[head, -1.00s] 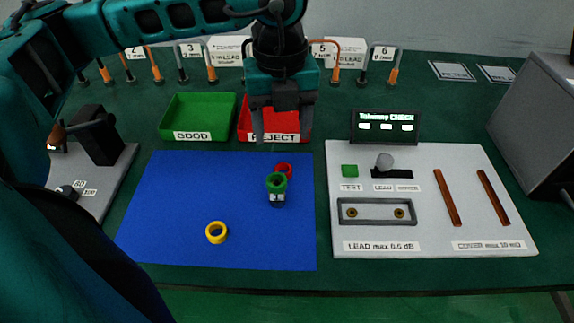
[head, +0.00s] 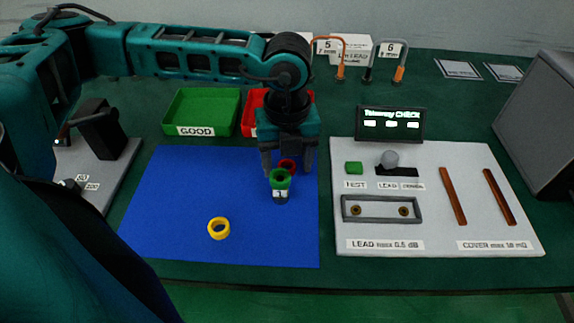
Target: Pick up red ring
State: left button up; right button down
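The red ring (head: 288,165) lies near the back right of the blue mat (head: 180,200), just behind the green ring-topped piece, which partly hides it. My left gripper (head: 287,172) points down over the red ring, with its two fingers spread, one on each side of it. The fingers look open and I see no contact with the ring; their exact height above the mat is hard to tell. My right gripper is not seen.
A green ring (head: 280,180) on a small labelled piece stands directly in front of the red ring. A yellow ring (head: 218,228) lies at the mat's front. The green GOOD tray (head: 202,106) and red REJECT tray (head: 249,118) stand behind. A white test panel (head: 432,220) is at right.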

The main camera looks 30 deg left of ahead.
pick_arm(q)
jog(key=c, duration=1)
jog(key=shift+c, duration=0.2)
